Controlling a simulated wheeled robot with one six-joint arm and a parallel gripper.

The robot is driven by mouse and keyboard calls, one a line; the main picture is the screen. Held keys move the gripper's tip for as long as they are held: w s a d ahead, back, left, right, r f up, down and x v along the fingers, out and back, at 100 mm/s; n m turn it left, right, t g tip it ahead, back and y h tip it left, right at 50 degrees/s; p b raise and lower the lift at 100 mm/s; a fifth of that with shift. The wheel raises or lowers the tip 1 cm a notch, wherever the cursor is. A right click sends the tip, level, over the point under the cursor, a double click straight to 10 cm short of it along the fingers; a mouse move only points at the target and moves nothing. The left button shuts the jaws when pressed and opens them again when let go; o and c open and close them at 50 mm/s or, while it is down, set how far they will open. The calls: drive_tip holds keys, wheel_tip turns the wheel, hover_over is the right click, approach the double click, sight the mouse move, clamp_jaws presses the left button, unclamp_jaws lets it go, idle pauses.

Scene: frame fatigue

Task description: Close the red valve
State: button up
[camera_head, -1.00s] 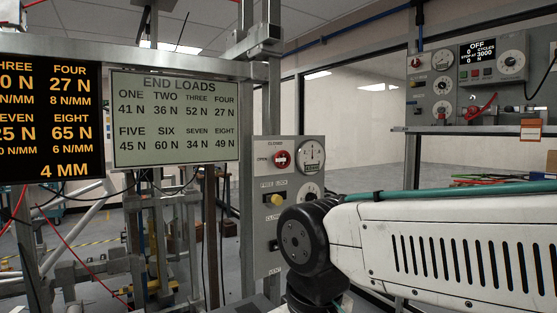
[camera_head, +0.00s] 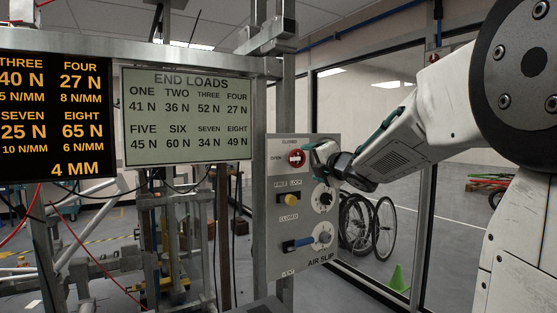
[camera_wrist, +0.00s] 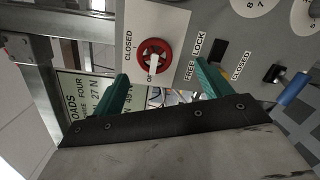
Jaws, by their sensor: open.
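The red valve (camera_head: 296,157) is a round red knob with a white bar, on a grey panel (camera_head: 290,225). In the head view OPEN is printed to its left and CLOSED above it. In the wrist view the red valve (camera_wrist: 154,57) lies beyond and between my two green fingers, and its white bar seems to point towards the OPEN label. My gripper (camera_head: 317,156) is just right of the valve in the head view. In the wrist view my gripper (camera_wrist: 163,77) is open and empty, with its fingertips apparently short of the knob.
Below the valve are a yellow knob (camera_head: 290,198), a dial (camera_head: 323,198) and a blue lever (camera_head: 299,243). The END LOADS board (camera_head: 182,117) and a black display (camera_head: 55,117) hang to the left. Metal posts stand beside the panel. Wheels (camera_head: 366,224) and a green cone (camera_head: 397,279) are behind glass.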

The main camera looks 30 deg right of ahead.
sight(299, 158)
drive_tip(key=w+n, duration=0.1)
drive_tip(key=w, duration=0.2)
drive_tip(key=w+n+y, duration=0.1)
drive_tip(key=w, duration=0.2)
drive_tip(key=w+n+y, duration=0.1)
drive_tip(key=w, duration=0.1)
drive_tip(key=shift+w+d+r+t, duration=0.1)
drive_tip(key=shift+w+r+t, duration=0.2)
drive_tip(key=shift+w, duration=0.1)
drive_tip(key=shift+c, duration=0.4)
drive_tip(key=c, duration=0.9)
